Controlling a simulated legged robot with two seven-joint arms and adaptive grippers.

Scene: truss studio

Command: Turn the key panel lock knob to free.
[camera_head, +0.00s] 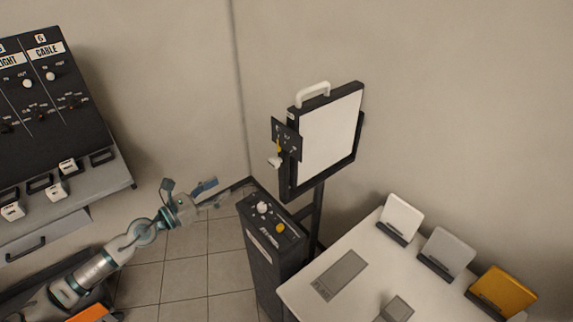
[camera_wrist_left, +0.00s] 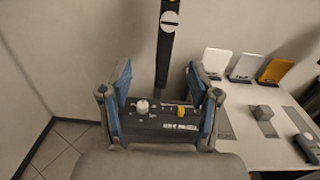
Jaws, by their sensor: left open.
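The key panel (camera_head: 330,130) is a white sheet in a black frame, tilted on a dark post, with a white handle on top. A small dark plate (camera_head: 286,138) on its left side carries a white knob (camera_head: 274,162) and a yellow mark. The wrist view shows a round white slotted knob (camera_wrist_left: 170,20) on the dark post. Below stands a black pedestal (camera_head: 268,262) with a white knob (camera_head: 262,207) and a yellow knob (camera_head: 281,228) on top. My left gripper (camera_head: 222,192) is open and empty, left of the pedestal; in the wrist view its fingers (camera_wrist_left: 160,88) flank the pedestal top. My right gripper is out of sight.
A white table (camera_head: 300,292) at right holds white, grey and orange upright plates (camera_head: 402,219) and grey blocks. A dark control console (camera_head: 60,110) with switches and handles stands at left.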

